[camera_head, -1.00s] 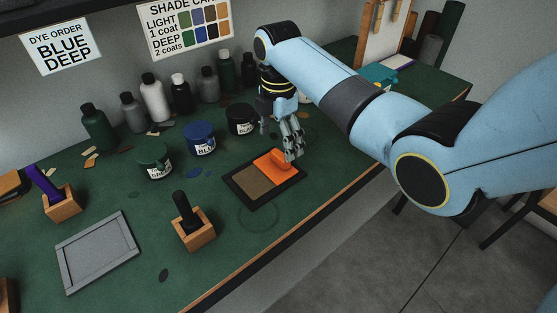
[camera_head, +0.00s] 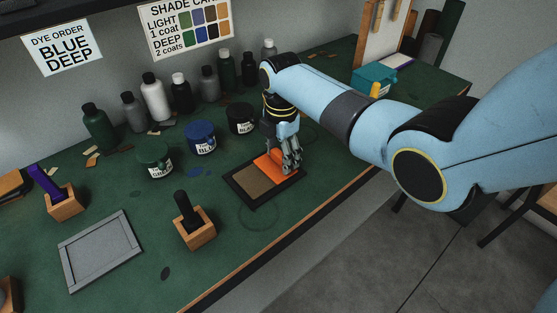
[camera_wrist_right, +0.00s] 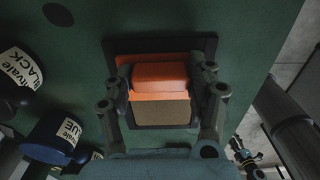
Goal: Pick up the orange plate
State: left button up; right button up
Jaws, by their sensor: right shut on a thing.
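The orange plate (camera_head: 263,164) lies in the dark frame (camera_head: 242,200) on the green bench, beside a brown panel that fills the frame's other half. My right gripper (camera_head: 290,169) points down at the plate's right end and partly hides it. In the right wrist view, the orange plate's raised block (camera_wrist_right: 160,76) sits between the fingers of the right gripper (camera_wrist_right: 161,80), which are shut on it. I cannot tell whether the plate is clear of the frame. My left gripper is not in view.
Blue (camera_head: 201,138), green (camera_head: 154,159) and black (camera_head: 241,119) dye jars stand behind and left of the frame. A stamp in a wooden block (camera_head: 195,235) and a grey frame (camera_head: 98,250) are to the left. Several bottles line the back. The bench's front edge is close by.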

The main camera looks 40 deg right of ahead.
jog(key=c, duration=0.3)
jog(key=shift+c, duration=0.2)
jog(key=shift+r, duration=0.1)
